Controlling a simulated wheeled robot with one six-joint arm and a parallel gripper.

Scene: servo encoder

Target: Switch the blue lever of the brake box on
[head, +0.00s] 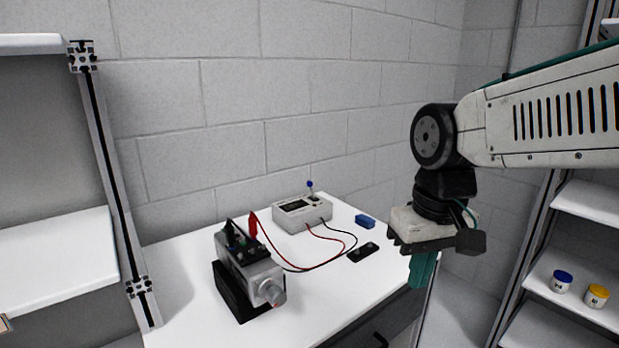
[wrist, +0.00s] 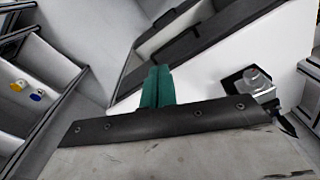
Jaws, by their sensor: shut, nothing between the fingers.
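The brake box (head: 302,213) is a pale grey box at the back of the white table in the head view. Its blue-tipped lever (head: 310,185) stands up from the top, near the back. A red and a black cable run from the box to a motor unit (head: 247,272). My gripper (head: 421,271) hangs at the table's right front edge, well to the right of the box and apart from it. Its green fingers are together and empty. They also show in the wrist view (wrist: 158,87), where the brake box is not seen.
A blue block (head: 365,221) and a flat black item (head: 363,252) lie on the white table (head: 190,290) right of the box. Shelves with jars (head: 562,281) stand at the right, and a shelf frame (head: 110,180) at the left. A brick wall is behind.

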